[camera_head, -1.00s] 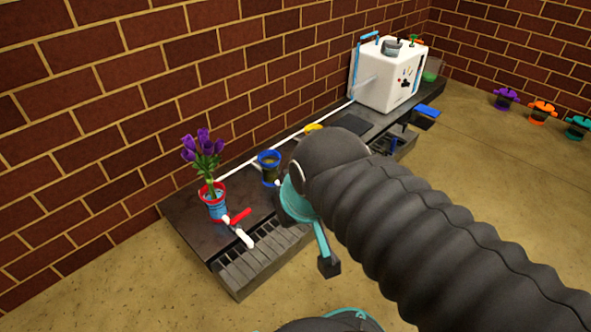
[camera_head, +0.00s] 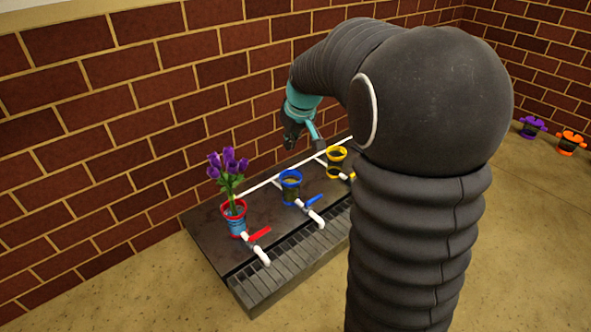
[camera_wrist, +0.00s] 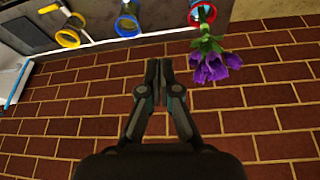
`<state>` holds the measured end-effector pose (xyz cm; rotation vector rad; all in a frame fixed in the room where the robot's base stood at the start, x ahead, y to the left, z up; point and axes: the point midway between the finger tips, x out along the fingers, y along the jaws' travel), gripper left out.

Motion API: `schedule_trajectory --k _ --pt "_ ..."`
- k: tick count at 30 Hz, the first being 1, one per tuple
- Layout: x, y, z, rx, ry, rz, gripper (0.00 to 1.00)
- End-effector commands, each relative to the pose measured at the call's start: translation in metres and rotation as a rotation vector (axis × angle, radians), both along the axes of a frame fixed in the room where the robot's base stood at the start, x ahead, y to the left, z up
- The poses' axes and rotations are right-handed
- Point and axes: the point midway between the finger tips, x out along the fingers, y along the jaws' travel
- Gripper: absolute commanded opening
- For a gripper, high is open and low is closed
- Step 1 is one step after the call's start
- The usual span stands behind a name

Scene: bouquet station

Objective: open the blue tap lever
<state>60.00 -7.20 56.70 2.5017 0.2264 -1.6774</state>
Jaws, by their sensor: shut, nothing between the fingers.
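The blue tap lever (camera_head: 314,200) sits on a white pipe in front of the blue-rimmed pot (camera_head: 290,186) and stands out at an angle to the pipe. My gripper (camera_head: 301,141) is raised above and behind the blue-rimmed pot, close to the brick wall, clear of the lever. In the wrist view my gripper (camera_wrist: 160,64) has its fingertips together with nothing held. That view shows the blue pot's rim (camera_wrist: 127,26) at the top; I cannot make out the lever clearly there.
A red-rimmed pot (camera_head: 234,221) with purple tulips (camera_head: 229,168) stands left, with a red lever (camera_head: 260,233). A yellow-rimmed pot (camera_head: 336,161) stands right, partly beside my arm. The tulips hang near my gripper in the wrist view (camera_wrist: 210,65). A slotted drain (camera_head: 285,275) runs along the front.

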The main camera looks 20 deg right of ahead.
Motion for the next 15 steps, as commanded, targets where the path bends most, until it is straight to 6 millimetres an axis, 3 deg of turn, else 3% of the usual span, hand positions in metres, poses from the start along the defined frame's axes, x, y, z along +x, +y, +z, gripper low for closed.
schedule_trajectory --k 1,6,11,15 --pt "0.018 -0.010 -0.011 0.001 0.010 0.005 0.00" --pt "0.072 -0.039 -0.053 0.001 0.024 0.039 0.00" --pt "0.115 -0.068 -0.101 0.001 0.034 0.068 0.00" --pt "0.146 -0.095 -0.152 0.002 0.044 0.094 0.00"
